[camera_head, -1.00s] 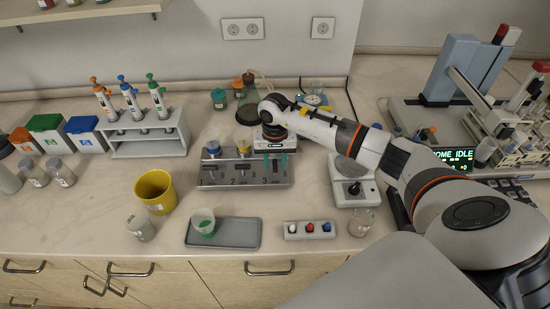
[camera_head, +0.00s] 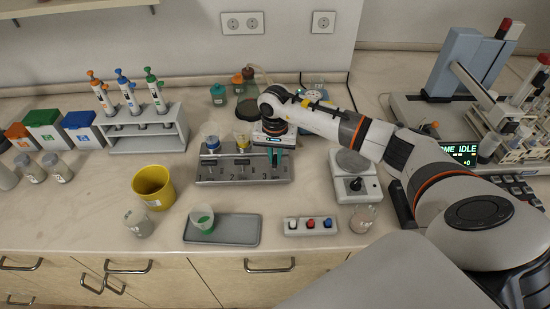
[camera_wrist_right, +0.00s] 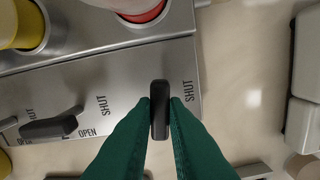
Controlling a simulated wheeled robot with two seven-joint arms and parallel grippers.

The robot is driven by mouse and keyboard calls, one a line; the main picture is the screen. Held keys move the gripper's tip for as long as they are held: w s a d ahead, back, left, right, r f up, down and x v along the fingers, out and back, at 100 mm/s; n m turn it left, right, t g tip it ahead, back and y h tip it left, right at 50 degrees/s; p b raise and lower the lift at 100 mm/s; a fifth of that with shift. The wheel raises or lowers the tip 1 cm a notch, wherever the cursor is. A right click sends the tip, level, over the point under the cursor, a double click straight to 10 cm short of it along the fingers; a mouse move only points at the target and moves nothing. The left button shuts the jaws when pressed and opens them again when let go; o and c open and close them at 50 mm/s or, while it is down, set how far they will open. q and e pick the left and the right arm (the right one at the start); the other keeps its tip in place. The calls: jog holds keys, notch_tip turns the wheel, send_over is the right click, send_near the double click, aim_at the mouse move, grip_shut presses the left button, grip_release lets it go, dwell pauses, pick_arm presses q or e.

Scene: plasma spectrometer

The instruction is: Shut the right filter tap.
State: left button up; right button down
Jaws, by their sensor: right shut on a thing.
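The filter manifold (camera_head: 222,180) is a grey metal block with taps numbered 1 to 3 along its front. My right gripper (camera_head: 276,161) points down at its right end. In the right wrist view its green fingertips (camera_wrist_right: 160,112) are shut on the black lever of the right filter tap (camera_wrist_right: 160,90). That lever stands upright in the picture, left of a SHUT label (camera_wrist_right: 188,91). Any OPEN label for it is not visible. My left gripper is not in view.
Blue (camera_head: 211,142) and yellow (camera_head: 242,142) filter cups stand on the manifold; the wrist view shows a red one (camera_wrist_right: 145,8). A scale (camera_head: 355,187) stands right. A grey tray (camera_head: 235,230) and a button box (camera_head: 310,227) lie in front. A yellow bucket (camera_head: 153,187) stands left.

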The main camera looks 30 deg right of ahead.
jog(key=m+b, duration=0.3)
jog(key=m, duration=0.1)
jog(key=shift+f, duration=0.15)
jog(key=m+b, duration=0.3)
jog(key=m, duration=0.3)
jog(key=shift+b, duration=0.35)
jog(key=m+b, duration=0.1)
jog(key=m, duration=0.1)
jog(key=shift+d+m, duration=0.1)
jog(key=shift+m, duration=0.2)
jog(key=shift+r+m+b, duration=0.2)
jog(key=shift+m+b, duration=0.35)
jog(key=shift+m, duration=1.25)
jog(key=c, duration=1.4)
grip_release()
jog(key=shift+c, duration=0.2)
